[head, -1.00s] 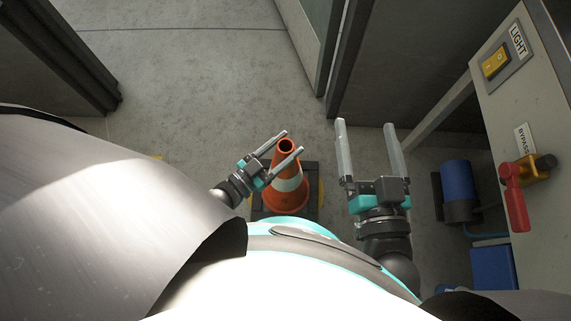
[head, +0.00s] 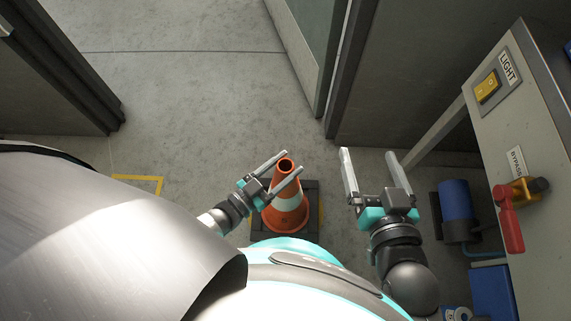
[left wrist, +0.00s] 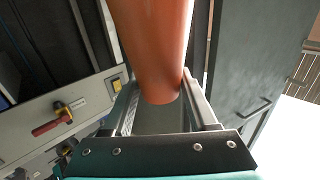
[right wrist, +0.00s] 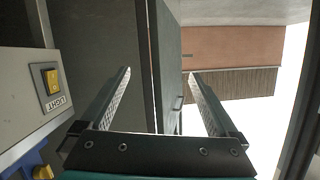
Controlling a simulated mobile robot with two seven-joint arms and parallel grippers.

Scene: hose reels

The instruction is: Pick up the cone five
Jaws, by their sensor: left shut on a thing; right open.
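An orange cone (head: 288,212) with a white band and a dark square base (head: 313,228) stands in front of me in the head view. My left gripper (head: 286,163) is shut on the cone near its top, one finger on each side. In the left wrist view the orange cone (left wrist: 155,50) fills the space between the fingers of my left gripper (left wrist: 160,95). My right gripper (head: 367,160) is open and empty, to the right of the cone. The right wrist view shows nothing between the fingers of my right gripper (right wrist: 160,85). No number on the cone is readable.
A panel (head: 530,140) with a yellow light switch (head: 487,87) and a red handle (head: 508,220) stands at the right. A blue cylinder (head: 456,200) is below it. Yellow floor marking (head: 140,178) lies at the left. Open floor (head: 190,90) lies ahead, with door panels beside it.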

